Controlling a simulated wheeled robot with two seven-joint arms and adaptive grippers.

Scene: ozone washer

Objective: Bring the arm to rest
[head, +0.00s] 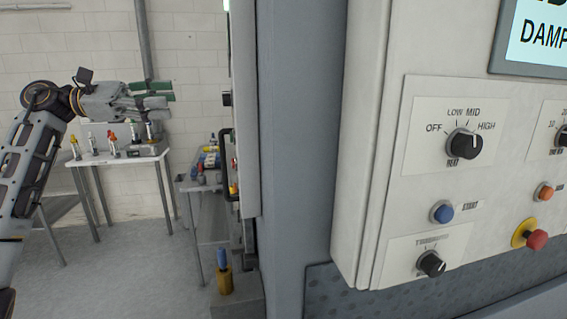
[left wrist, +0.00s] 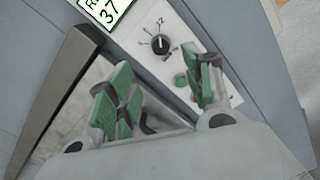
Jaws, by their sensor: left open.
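My left arm (head: 28,165) comes in from the left in the head view, raised and bent at a dark joint. My left gripper (head: 166,94) points right, with green-padded fingers apart and nothing between them. It appears in front of the white brick wall, above the small table in the picture. No contact with the panel shows. My right gripper is not in view.
A control box (head: 375,130) with a mode knob (head: 464,144), blue button (head: 442,212) and red emergency button (head: 536,239) fills the right. A small table (head: 118,158) holds several bottles. A grey cart (head: 187,184) stands beside it. Open floor (head: 120,270) lies lower left.

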